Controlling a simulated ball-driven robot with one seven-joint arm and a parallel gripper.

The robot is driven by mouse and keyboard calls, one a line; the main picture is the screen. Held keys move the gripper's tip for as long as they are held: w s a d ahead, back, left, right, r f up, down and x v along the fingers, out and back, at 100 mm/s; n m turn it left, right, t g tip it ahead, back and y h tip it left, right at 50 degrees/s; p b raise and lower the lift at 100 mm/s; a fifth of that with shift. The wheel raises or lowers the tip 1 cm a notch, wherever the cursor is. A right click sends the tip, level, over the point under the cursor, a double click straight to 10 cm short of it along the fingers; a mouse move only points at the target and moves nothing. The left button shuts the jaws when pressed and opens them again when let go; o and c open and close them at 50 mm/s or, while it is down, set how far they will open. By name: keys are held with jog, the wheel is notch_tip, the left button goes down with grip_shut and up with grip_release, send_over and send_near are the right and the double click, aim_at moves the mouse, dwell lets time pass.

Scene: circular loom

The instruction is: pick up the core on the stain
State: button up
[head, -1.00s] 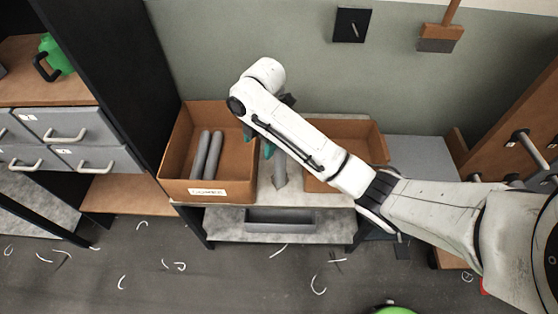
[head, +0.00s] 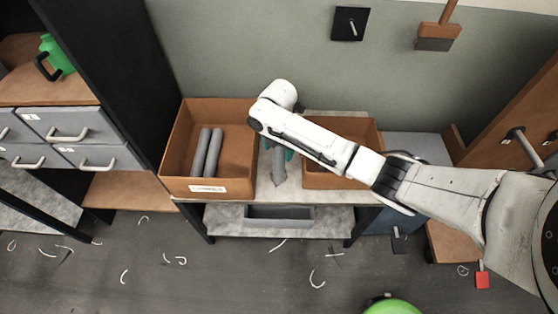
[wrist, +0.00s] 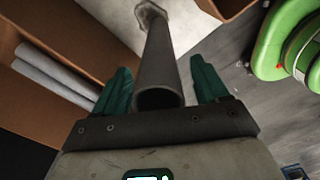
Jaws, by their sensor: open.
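The grey core (head: 279,168) stands on the pale worktop between two brown boxes, partly hidden by my arm. In the wrist view the core (wrist: 160,62) is a grey tube with its open end toward me. A darker-edged patch, seemingly the stain (wrist: 139,14), shows around its far end. My gripper (wrist: 160,72) is open, with one teal finger on each side of the core. Gaps show between the fingers and the core. In the head view, only bits of the teal fingers (head: 290,155) show under my arm.
The left box (head: 170,160) holds two grey cores (head: 208,152) and bears a label. The right box (head: 345,181) is partly covered by my arm. A grey tray (head: 280,215) sits on the lower shelf. A green rounded object (head: 393,306) is on the floor, among white scraps.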

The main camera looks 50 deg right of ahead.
jog(key=shift+f, duration=0.95)
grip_shut()
jog(key=shift+r, duration=0.1)
